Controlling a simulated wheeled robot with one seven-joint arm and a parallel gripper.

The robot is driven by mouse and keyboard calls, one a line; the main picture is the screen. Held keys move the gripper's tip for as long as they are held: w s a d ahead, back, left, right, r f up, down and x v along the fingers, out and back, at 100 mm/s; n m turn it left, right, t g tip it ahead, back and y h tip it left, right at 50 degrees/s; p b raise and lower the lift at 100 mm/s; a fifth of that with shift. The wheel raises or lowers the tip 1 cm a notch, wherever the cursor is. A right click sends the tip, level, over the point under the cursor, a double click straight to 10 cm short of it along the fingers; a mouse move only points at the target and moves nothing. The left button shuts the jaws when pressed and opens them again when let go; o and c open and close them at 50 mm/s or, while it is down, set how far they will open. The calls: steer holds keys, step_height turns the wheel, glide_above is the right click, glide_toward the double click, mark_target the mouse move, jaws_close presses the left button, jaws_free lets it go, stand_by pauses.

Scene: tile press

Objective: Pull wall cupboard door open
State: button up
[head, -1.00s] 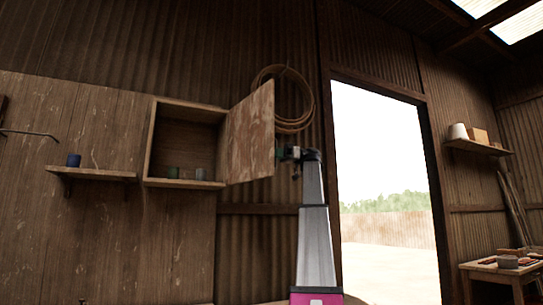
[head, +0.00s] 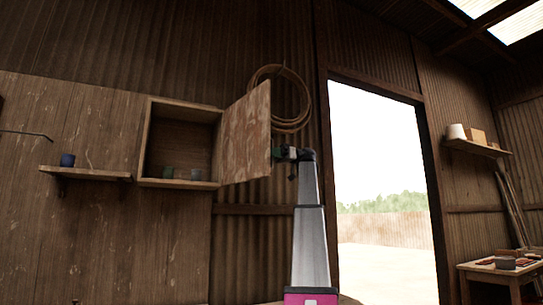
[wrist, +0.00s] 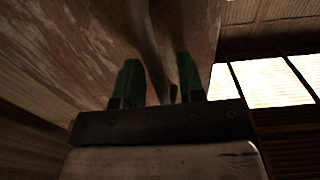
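The wall cupboard (head: 143,145) hangs on the boarded wall, left of centre in the head view. Its wooden door (head: 245,135) stands swung wide out to the right, so the inside shows. My gripper (head: 279,153) is at the door's free right edge. In the wrist view its two green fingers (wrist: 160,84) stand apart, close against the door's wooden face (wrist: 70,50). A dim greyish bar (wrist: 150,45), perhaps the handle, runs between them. Gaps seem to show beside it; contact is hard to make out in the dark.
Small cups (head: 168,173) stand inside the cupboard. A shelf (head: 100,174) with a blue cup (head: 67,160) is to its left. A coiled rope (head: 292,120) hangs behind the door. An open doorway (head: 385,160) and a low table (head: 468,267) are to the right.

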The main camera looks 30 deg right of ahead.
steer(key=r, duration=0.4)
steer(key=shift+a+r, duration=0.3)
steer(key=shift+a, duration=0.05)
steer(key=a+r, duration=0.6)
steer(key=a, duration=0.5)
steer(key=shift+s+r, duration=0.2)
steer(key=shift+s, duration=0.05)
steer(key=shift+c, duration=0.3)
